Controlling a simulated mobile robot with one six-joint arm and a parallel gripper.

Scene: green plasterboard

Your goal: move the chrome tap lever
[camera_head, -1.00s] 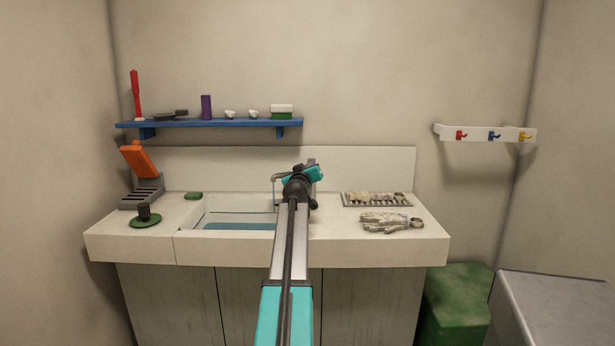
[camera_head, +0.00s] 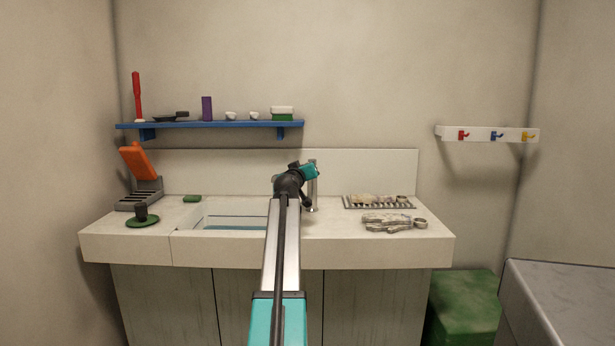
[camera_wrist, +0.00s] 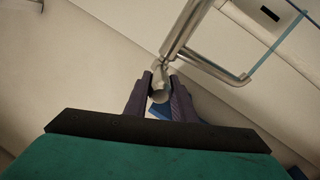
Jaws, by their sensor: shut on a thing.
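The chrome tap (camera_head: 313,185) stands behind the counter's basin, mostly hidden by my arm in the head view. In the wrist view its metal body and spout (camera_wrist: 210,62) run to the upper right. My gripper (camera_wrist: 160,90) has its two dark fingers closed on the rounded end of the chrome tap lever (camera_wrist: 159,94), one finger on each side. In the head view the fingers and the lever are hidden behind my wrist.
The sink basin (camera_head: 236,212) lies left of my arm. A grey rack (camera_head: 379,202) and pale gloves (camera_head: 388,221) lie on the counter at right. A blue shelf (camera_head: 210,124) with several items hangs above. A green pad (camera_head: 192,198) and dark-handled green disc (camera_head: 142,220) sit at left.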

